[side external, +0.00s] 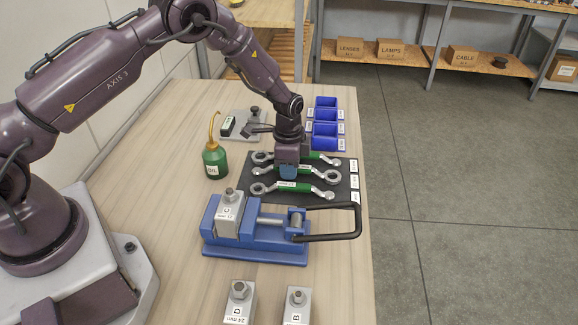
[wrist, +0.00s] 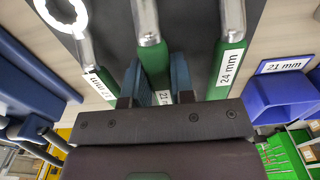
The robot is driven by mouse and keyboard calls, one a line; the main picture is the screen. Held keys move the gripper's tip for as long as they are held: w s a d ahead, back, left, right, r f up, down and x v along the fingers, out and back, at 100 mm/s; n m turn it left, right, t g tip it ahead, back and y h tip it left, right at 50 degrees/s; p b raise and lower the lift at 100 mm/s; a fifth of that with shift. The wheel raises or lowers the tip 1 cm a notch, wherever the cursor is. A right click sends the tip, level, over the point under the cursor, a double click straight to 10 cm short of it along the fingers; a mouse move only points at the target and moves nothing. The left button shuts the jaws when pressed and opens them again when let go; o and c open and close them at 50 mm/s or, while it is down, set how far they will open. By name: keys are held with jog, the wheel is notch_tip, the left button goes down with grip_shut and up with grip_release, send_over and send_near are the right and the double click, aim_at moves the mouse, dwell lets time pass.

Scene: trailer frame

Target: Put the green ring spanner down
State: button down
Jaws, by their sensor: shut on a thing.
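Three green-handled ring spanners are lined up on a dark mat (side external: 347,194). My gripper (side external: 288,174) is shut on the middle spanner (side external: 318,174), across its green handle. In the wrist view, the blue fingers of my gripper (wrist: 163,86) stand on both sides of this spanner (wrist: 152,56), whose label is partly hidden. The near spanner (side external: 312,189) and the far spanner (side external: 326,158) lie beside it. In the wrist view, the spanner on the right (wrist: 228,55) is labelled 24 mm. The held spanner is at or just above the mat; I cannot tell if it touches.
A blue vise (side external: 225,244) holding block C (side external: 230,212) stands in front of the mat, its black handle (side external: 340,238) reaching right. A green oil can (side external: 215,162) stands left, blue bins (side external: 325,128) behind. Blocks D (side external: 238,300) and B (side external: 296,304) stand at the front.

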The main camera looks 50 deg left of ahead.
jog(key=shift+f, duration=0.1)
jog(key=c, duration=1)
grip_release()
jog(key=shift+o, duration=0.2)
notch_tip(320, 180, up, 21)
jog(key=s+n+t, duration=0.1)
jog(key=s+n, duration=0.1)
jog(key=s, duration=0.1)
jog(key=s+d+r+n+t, duration=0.2)
jog(key=s+r, duration=0.6)
jog(key=r, duration=0.1)
jog(key=s+r+n+t, duration=0.1)
jog(key=s+r+n, duration=0.1)
jog(key=s, duration=0.6)
jog(key=s+d+r+n+t, duration=0.1)
jog(key=s+r+n, duration=0.1)
jog(key=s, duration=0.7)
jog(key=shift+r+n, duration=0.15)
jog(key=shift+n, duration=0.35)
